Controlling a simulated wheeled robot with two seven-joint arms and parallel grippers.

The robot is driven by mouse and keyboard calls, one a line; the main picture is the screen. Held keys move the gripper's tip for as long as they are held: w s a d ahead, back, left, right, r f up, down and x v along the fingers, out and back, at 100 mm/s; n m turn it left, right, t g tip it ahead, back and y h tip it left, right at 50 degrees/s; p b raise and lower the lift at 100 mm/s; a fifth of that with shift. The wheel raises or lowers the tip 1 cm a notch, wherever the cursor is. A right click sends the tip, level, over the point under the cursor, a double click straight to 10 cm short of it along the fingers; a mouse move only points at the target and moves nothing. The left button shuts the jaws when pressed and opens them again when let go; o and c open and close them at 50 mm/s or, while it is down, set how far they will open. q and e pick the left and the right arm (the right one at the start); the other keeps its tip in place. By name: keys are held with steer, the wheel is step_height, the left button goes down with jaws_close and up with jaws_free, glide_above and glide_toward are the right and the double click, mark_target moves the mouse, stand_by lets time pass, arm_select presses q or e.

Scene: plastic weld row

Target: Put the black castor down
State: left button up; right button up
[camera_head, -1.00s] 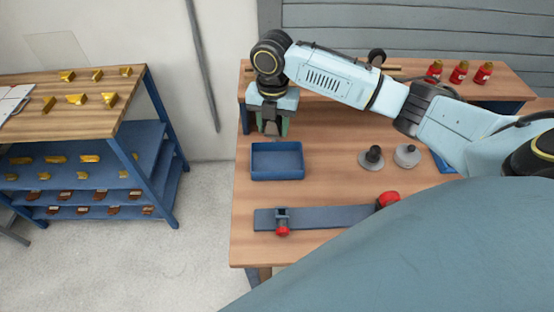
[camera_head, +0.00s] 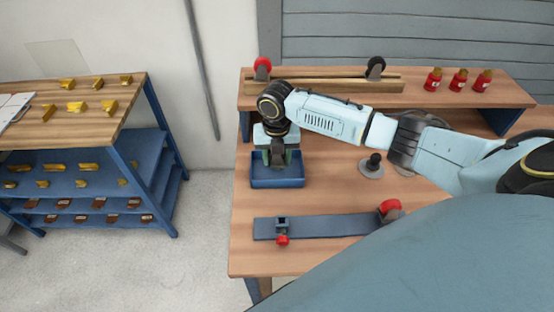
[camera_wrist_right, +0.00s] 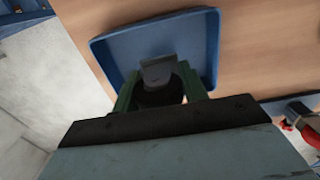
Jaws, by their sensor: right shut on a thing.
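My right gripper (camera_head: 278,158) points down over the blue tray (camera_head: 278,183) at the left of the workbench. It is shut on a black castor (camera_wrist_right: 158,72). In the right wrist view, the castor's grey bracket and dark wheel sit between the green fingers. The tray's rim also shows there (camera_wrist_right: 215,45), around and beyond the castor. The tray floor I can see is empty. I cannot tell whether the castor touches the floor. My left gripper is not in view.
A red castor (camera_head: 262,68) and another black castor (camera_head: 376,66) stand on a wooden rack (camera_head: 330,86) on the raised shelf. Red bottles (camera_head: 458,80) stand to their right. A grey fixture (camera_head: 340,225) with red knobs lies in front of the tray. A dark-knobbed disc (camera_head: 371,166) stands right.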

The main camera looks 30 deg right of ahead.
steer(key=shift+f, duration=0.6)
steer(key=shift+f, duration=0.1)
steer(key=o, duration=1.1)
steer(key=shift+c, duration=0.2)
step_height(320, 180, up, 12)
steer(key=shift+r+p, duration=0.15)
steer(key=shift+p, duration=0.55)
